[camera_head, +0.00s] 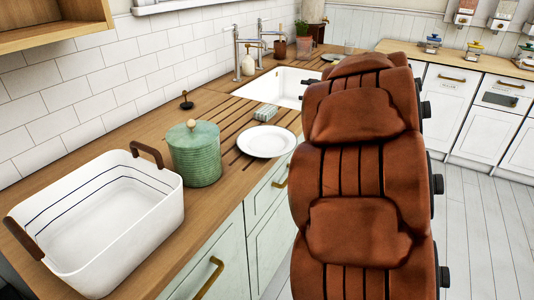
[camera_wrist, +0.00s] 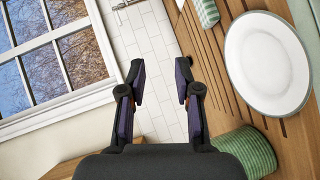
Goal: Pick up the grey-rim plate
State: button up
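The grey-rim plate (camera_head: 266,141) is a white round plate lying flat near the front edge of the wooden counter, on its grooved part. In the wrist view the plate (camera_wrist: 268,63) is at the right, and its thin grey rim shows. My gripper (camera_wrist: 161,86) is open and empty in the wrist view, with the plate to the right of its fingers and apart from them. The head view does not show the gripper. My brown padded arm (camera_head: 362,160) fills the middle right there.
A green lidded jar (camera_head: 194,153) stands just left of the plate, and a white bin (camera_head: 160,186) with brown handles is further left. A small green block (camera_head: 265,113) lies behind the plate. The sink (camera_head: 274,88) is beyond. A tiled wall (camera_head: 95,83) backs the counter.

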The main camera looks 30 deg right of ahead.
jog(key=s+a+f+n+g+y+b, duration=0.25)
jog(key=s+f+y, duration=0.2)
jog(key=f, duration=0.35)
jog(key=s+a+f+n+g+y+b, duration=0.1)
jog(key=s+a+f+n+y+b, duration=0.25)
jog(key=f+y, duration=0.3)
jog(key=d+f+p+x, duration=0.1)
jog(key=x, duration=0.7)
jog(key=shift+w+n+h, duration=0.15)
jog(key=shift+n+h, duration=0.25)
jog(key=shift+c, duration=0.3)
grip_shut()
